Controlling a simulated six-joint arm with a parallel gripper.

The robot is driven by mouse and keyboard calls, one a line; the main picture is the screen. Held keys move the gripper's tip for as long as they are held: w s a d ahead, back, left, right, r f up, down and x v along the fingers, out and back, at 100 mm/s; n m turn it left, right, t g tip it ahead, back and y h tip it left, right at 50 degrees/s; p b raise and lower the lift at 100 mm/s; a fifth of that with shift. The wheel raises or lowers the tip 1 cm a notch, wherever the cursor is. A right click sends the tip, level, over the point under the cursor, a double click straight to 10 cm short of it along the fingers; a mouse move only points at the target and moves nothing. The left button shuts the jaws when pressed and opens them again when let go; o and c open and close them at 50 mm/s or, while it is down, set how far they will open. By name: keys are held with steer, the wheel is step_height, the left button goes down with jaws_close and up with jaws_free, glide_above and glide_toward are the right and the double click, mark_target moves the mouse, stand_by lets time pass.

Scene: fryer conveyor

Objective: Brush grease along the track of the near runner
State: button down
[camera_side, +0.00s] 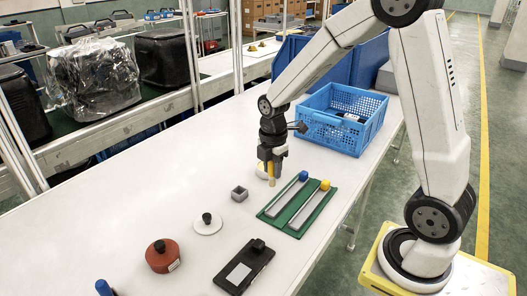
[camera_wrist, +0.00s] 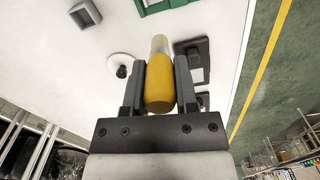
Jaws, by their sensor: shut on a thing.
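My gripper (camera_side: 270,164) is shut on a brush with a yellow handle (camera_wrist: 159,84) and a pale tip (camera_wrist: 159,44). The brush points down over the white table, behind the green plate (camera_side: 288,227). In the wrist view my gripper (camera_wrist: 160,72) clasps the handle between both fingers. Two grey runners lie side by side on the plate: one with a blue knob (camera_side: 303,175), one with a yellow knob (camera_side: 325,184). The brush is apart from both.
A blue crate (camera_side: 342,138) with dark items stands behind the plate. A small grey square block (camera_side: 239,194), a white disc with a black knob (camera_side: 207,224), a red round pot (camera_side: 163,257) and a black plate (camera_side: 244,267) stand toward the front. White table is clear between them.

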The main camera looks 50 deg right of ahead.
stand_by(0.3)
steer(key=w+d+f, duration=0.3)
steer(key=w+d, duration=1)
steer(key=d, duration=0.4)
steer(key=shift+w+d, duration=0.3)
steer(key=shift+w, duration=0.1)
steer(key=shift+f, duration=0.2)
steer(key=shift+f, duration=2.8)
steer(key=shift+f, duration=0.55)
steer(key=shift+r, duration=0.15)
step_height(320, 180, up, 7)
stand_by(0.8)
steer(key=shift+a, duration=0.1)
stand_by(0.5)
